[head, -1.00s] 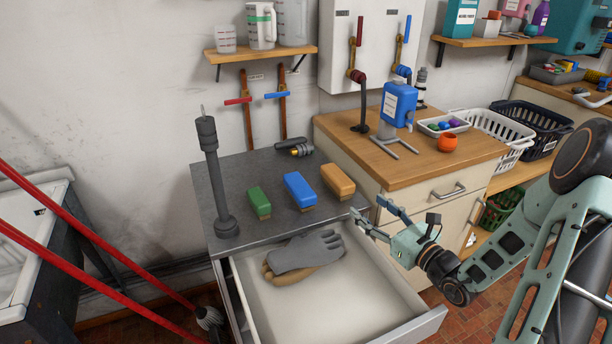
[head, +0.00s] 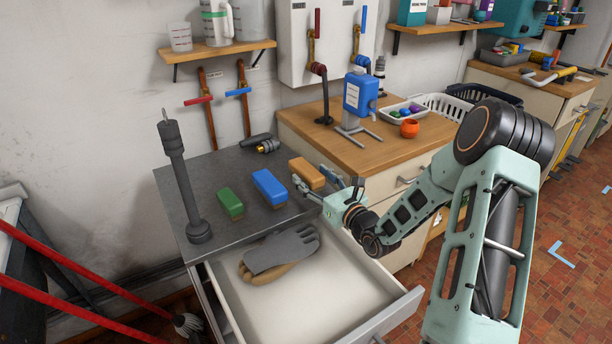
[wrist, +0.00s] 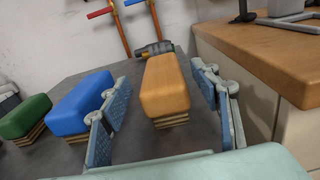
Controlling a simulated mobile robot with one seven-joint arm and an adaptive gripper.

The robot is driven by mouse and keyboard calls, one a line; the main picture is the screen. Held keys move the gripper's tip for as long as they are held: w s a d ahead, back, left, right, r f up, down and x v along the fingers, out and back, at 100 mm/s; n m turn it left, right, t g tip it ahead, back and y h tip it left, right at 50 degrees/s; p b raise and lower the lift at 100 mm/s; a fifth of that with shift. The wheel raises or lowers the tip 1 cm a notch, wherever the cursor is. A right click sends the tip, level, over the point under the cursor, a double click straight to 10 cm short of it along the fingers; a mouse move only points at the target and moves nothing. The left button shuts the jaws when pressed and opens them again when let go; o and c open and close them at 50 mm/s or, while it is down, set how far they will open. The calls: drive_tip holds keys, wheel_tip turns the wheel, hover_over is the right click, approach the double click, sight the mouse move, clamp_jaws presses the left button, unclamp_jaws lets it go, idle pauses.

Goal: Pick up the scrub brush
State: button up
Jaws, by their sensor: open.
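Three block-shaped scrub brushes with pale bristle bases stand in a row on the grey counter. They are a green brush (head: 230,203), a blue brush (head: 269,186) and an orange brush (head: 306,172). The wrist view shows the green brush (wrist: 24,117), the blue brush (wrist: 82,103) and the orange brush (wrist: 165,86). My gripper (head: 318,187) is at the near side of the orange brush. In the wrist view my gripper (wrist: 165,112) is open, with one finger on each side of the orange brush's near end. The left finger lies between the blue and orange brushes.
The grey counter (head: 190,172) also holds a dark upright post (head: 180,180) and a black nozzle (head: 266,145). A wooden-topped cabinet (head: 345,150) stands close on the right.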

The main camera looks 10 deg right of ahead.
sight(306, 168)
drive_tip(key=x, duration=0.4)
drive_tip(key=shift+d+r, duration=0.1)
drive_tip(key=c, duration=1.3)
drive_tip(key=shift+r, duration=0.15)
drive_tip(key=shift+c, duration=0.2)
drive_tip(key=shift+r, duration=0.2)
wheel_tip(306, 168, up, 2)
drive_tip(key=shift+r, duration=0.2)
drive_tip(key=s+a+r+p, duration=0.2)
drive_tip(key=s+a+r, duration=0.2)
drive_tip(key=s+r, duration=0.5)
drive_tip(key=s, duration=0.4)
drive_tip(key=shift+s+r, duration=0.2)
drive_tip(key=shift+r, duration=0.2)
